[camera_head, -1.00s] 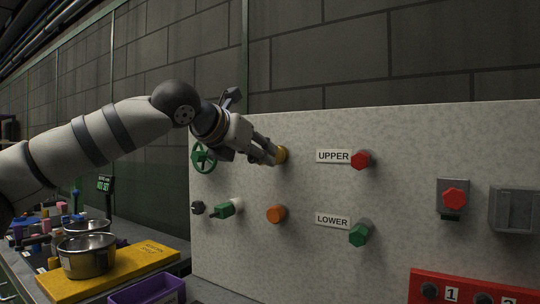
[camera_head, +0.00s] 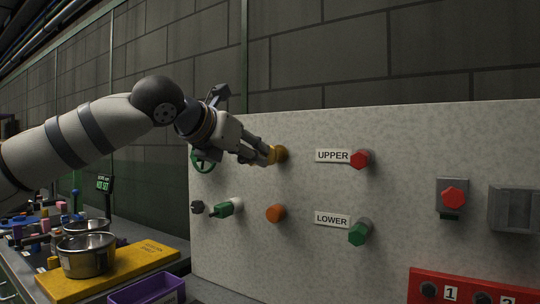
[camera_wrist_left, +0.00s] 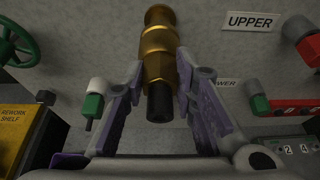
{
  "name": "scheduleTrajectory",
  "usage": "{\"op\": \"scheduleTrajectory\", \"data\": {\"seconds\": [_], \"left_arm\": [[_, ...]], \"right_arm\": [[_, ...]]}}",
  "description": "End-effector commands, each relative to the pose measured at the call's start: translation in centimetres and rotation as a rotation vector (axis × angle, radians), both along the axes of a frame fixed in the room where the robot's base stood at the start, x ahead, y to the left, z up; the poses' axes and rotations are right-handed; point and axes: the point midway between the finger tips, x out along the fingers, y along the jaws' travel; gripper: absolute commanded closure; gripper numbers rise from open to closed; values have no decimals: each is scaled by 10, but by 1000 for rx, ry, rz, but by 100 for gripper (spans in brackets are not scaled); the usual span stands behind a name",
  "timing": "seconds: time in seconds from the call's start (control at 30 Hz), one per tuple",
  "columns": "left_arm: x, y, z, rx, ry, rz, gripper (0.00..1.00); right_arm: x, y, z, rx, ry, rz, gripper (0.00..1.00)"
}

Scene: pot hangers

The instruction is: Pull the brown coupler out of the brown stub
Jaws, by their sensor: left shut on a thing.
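The brown coupler (camera_wrist_left: 159,68) is a stepped, brass-coloured cylinder with a dark end, in the middle of the left wrist view. My left gripper (camera_head: 264,154) is shut on it, with one finger on each side. The coupler is in line with the brown stub (camera_head: 282,154) on the pale panel, which also shows at the top of the left wrist view (camera_wrist_left: 158,15). I cannot tell whether the coupler's far end is still inside the stub. In the head view the fingers hide most of the coupler. My right gripper is not in view.
A green handwheel (camera_head: 203,160) is left of the gripper. Below are a green-handled valve (camera_head: 227,208) and an orange knob (camera_head: 276,213). Red (camera_head: 360,159) and green (camera_head: 359,234) fittings sit by the UPPER and LOWER labels. Pots stand at the left.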

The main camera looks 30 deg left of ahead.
Motion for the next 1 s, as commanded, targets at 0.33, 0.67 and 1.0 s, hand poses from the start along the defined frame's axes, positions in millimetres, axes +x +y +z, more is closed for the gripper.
{"op": "scheduleTrajectory", "data": {"seconds": [0.33,0.67,1.0], "left_arm": [[-18,2,1,-1,-2,0,100],[-28,2,1,0,-2,-1,100],[-28,1,0,-1,-1,-2,100]], "right_arm": [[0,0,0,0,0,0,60],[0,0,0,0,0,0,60],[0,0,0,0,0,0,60]]}}
